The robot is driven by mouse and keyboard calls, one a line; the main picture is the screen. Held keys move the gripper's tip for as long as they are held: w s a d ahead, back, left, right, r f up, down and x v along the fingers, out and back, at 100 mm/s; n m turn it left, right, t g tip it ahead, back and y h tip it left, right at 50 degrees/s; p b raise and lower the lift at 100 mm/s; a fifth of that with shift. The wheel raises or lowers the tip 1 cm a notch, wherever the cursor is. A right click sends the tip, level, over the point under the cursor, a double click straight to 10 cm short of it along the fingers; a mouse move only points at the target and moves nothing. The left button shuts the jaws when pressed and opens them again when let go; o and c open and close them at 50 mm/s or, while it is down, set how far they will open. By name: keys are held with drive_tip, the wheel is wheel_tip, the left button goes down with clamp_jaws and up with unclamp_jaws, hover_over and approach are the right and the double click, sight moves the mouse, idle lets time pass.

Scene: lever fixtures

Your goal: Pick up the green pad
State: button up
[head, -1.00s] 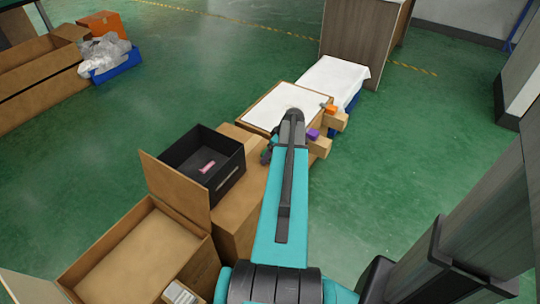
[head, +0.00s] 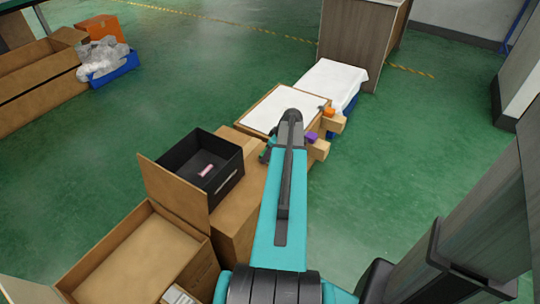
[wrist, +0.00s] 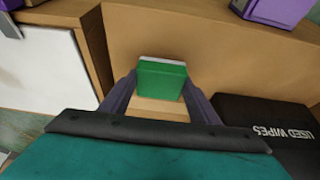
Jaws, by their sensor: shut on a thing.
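The green pad (wrist: 162,80) is in the wrist view, a small green block with a pale top edge. My gripper (wrist: 161,92) is shut on it, with one dark finger at each side. A light wooden surface shows below and behind the pad. In the head view, my arm hides the pad, and only a dark bit of my gripper shows left of the arm.
A black box labelled "USED WIPES" (wrist: 265,130) is at the right of the wrist view. In the head view, an open black box (head: 205,165) holds a pink thing (head: 206,171). Purple (head: 311,137) and orange (head: 328,112) parts sit on wooden blocks.

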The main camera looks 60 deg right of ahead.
wheel_tip(320, 180, up, 3)
drive_tip(key=shift+f, duration=0.2)
drive_tip(key=s+a+r+p, duration=0.1)
drive_tip(key=s+a+p, duration=0.5)
drive_tip(key=s+a, duration=0.5)
drive_tip(key=shift+a, duration=0.15)
drive_tip(key=shift+s+p, duration=0.15)
drive_tip(key=shift+p, duration=0.15)
idle(0.7)
drive_tip(key=o, duration=0.4)
drive_tip(key=shift+c, duration=1.3)
